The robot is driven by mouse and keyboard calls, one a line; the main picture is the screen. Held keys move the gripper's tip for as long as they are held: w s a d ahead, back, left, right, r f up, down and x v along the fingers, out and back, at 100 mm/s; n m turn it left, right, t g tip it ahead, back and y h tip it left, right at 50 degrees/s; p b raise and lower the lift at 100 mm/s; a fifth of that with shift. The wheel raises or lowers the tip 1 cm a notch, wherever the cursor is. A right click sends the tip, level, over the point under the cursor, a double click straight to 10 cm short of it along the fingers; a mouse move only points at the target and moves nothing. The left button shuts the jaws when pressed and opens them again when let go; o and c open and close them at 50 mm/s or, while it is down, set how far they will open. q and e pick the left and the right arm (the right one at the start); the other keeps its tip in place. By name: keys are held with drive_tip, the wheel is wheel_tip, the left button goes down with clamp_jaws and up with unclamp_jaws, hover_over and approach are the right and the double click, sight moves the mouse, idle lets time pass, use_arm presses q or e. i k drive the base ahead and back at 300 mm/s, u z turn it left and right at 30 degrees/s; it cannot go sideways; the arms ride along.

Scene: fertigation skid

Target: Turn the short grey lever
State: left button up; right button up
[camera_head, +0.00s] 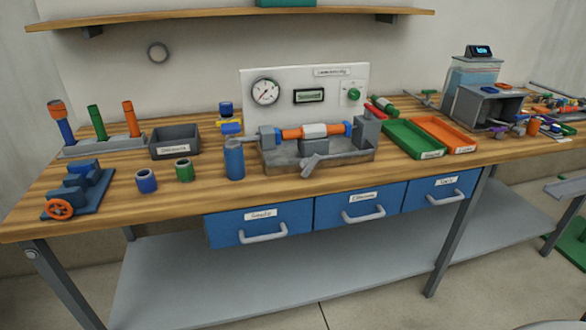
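A short grey lever (311,164) sits at the front of the grey test fixture (350,158) in the middle of the bench. It slants down to the left over the fixture's front edge. Above it, an orange, white and blue cylinder assembly (312,131) lies level between two grey end blocks. Neither of my grippers is in view, and nothing touches the lever.
A panel (334,78) with a gauge stands behind the fixture. A blue cylinder (234,160) stands close to its left. Green (412,140) and orange (447,135) trays lie to its right. Blue drawers (358,207) hang below.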

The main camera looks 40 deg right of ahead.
sight(306, 166)
drive_tip(key=z, duration=0.75)
drive_tip(key=k, duration=0.15)
drive_tip(key=u, duration=0.55)
drive_tip(key=i, duration=1.3)
drive_tip(key=z, duration=1.6)
drive_tip(key=i, duration=0.15)
drive_tip(key=z, duration=0.05)
